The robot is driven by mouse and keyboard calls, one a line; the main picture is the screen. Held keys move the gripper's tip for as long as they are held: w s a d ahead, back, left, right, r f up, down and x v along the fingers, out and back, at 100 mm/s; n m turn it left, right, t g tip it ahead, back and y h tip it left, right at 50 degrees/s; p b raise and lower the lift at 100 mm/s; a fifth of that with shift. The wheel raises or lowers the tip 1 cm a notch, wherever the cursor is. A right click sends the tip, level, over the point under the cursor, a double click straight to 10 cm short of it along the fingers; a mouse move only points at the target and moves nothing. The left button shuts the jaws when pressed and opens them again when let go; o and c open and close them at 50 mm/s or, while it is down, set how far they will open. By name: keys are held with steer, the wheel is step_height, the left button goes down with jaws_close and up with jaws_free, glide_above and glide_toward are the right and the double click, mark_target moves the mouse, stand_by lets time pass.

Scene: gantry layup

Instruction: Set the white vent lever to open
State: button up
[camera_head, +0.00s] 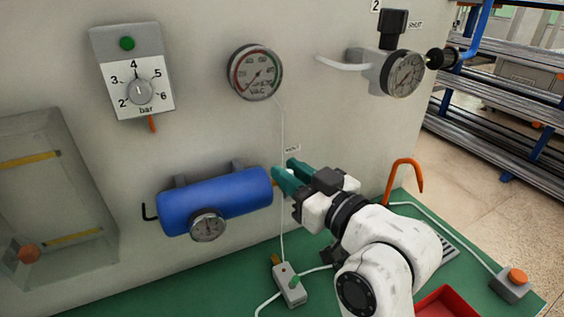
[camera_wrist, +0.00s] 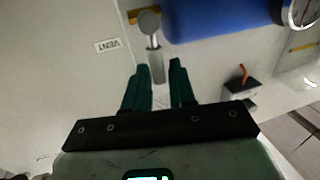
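The vent lever (camera_wrist: 154,55) is a short pale lever with a rounded pivot at its top in the wrist view, beside the brass fitting of the blue tank (camera_wrist: 215,18). A VENT label (camera_wrist: 107,45) is on the wall to its left. My gripper (camera_wrist: 159,68) is open. Its two teal fingers lie on either side of the lever's lower end, with a gap visible on the right. In the head view my gripper (camera_head: 284,170) is at the right end of the blue tank (camera_head: 215,198) and mostly hides the lever.
A gauge (camera_head: 208,226) hangs under the tank. A thin white cable (camera_head: 282,130) runs down behind my gripper to a grey switch box (camera_head: 290,286). An orange hook (camera_head: 405,178) and a red tray (camera_head: 445,302) are to the right on the green bench (camera_head: 215,296).

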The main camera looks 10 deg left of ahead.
steer(key=shift+x, duration=1.25)
steer(key=shift+c, duration=0.2)
jaws_close()
